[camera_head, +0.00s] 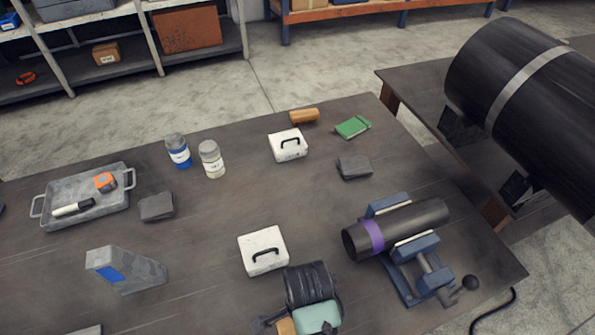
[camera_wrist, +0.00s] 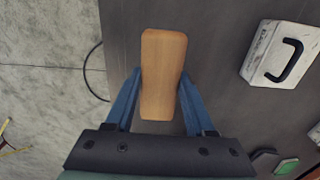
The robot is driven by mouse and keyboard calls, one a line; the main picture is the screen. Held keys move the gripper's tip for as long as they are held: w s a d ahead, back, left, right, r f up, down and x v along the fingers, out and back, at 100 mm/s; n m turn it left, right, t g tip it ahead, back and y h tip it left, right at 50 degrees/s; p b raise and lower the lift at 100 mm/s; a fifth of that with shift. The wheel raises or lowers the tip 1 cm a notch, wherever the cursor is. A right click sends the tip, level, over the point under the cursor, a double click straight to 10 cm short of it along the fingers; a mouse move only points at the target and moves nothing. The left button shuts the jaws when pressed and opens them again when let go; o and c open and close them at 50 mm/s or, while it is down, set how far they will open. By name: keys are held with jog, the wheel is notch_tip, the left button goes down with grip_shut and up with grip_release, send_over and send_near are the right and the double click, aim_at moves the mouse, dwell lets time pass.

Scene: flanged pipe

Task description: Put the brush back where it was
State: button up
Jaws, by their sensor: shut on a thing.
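My gripper (camera_wrist: 160,88) is shut on the brush (camera_wrist: 164,62), whose smooth tan wooden body stands between the two blue fingers in the wrist view. Its bristles cannot be made out. In the head view my gripper (camera_head: 280,324) is low in the middle, with a small piece of the brush (camera_head: 286,327) showing beside the teal part; the rest is hidden or cut off. The brush is over the table near an edge in the wrist view; its height cannot be told.
A white case (camera_head: 263,250) lies just beyond my gripper, and another (camera_head: 288,145) farther back. A tan wooden block (camera_head: 304,116) and green book (camera_head: 353,127) lie at the far edge. A grey tray (camera_head: 62,216) is left.

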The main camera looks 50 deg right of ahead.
jog(key=shift+d+f, duration=0.2)
jog(key=shift+f, duration=3.35)
jog(key=shift+a+f, duration=0.1)
jog(key=o, duration=1.3)
notch_tip(320, 180, up, 12)
jog(key=shift+r, duration=0.15)
